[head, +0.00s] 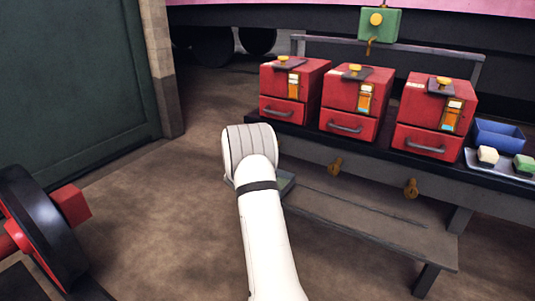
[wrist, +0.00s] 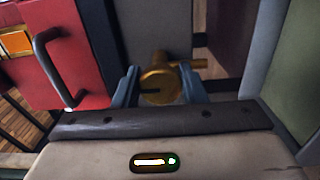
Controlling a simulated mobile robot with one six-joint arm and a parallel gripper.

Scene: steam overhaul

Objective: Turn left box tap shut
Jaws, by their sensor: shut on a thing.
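Three red boxes with grey drawer handles stand in a row on the bench; the left box (head: 293,90) is nearest my arm. In the wrist view, a brass tap (wrist: 160,90) sits between the two blue-grey fingers of my gripper (wrist: 160,84), which is shut on it. A brass stub (wrist: 195,64) sticks out to the right behind it. A red box front with a dark handle (wrist: 50,65) shows at left. In the head view my white arm hides the gripper and this tap. The middle tap (head: 335,166) and right tap (head: 410,188) hang below the bench edge.
A green box with a yellow knob (head: 379,23) is on the rail behind. A blue bin (head: 499,134) and a tray (head: 489,169) with small blocks are at right. A low shelf (head: 370,222) runs below the bench. A dark wheel (head: 40,225) is at lower left.

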